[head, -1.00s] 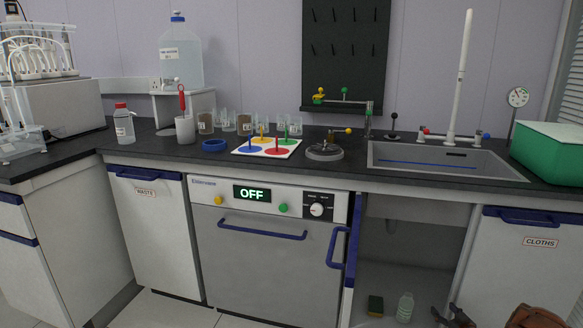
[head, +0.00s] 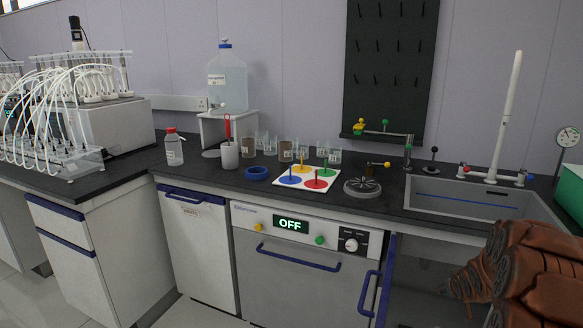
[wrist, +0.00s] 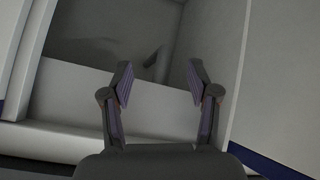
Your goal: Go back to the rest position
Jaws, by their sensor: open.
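My gripper (wrist: 160,82) is open in the wrist view, with its two fingers well apart and nothing between them. Beyond the fingers is the grey inside of an open cupboard space with pale panels around it. In the head view, brown ribbed parts at the lower right appear to be my arm, in front of the sink cabinet. The fingers cannot be made out there.
The dishwasher (head: 300,272) is closed and reads OFF. The sink (head: 470,200) is at the right. The black counter holds a coloured-disc board (head: 301,175), a blue ring (head: 258,173), a red-capped bottle (head: 174,150) and several beakers. Floor shows at lower left.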

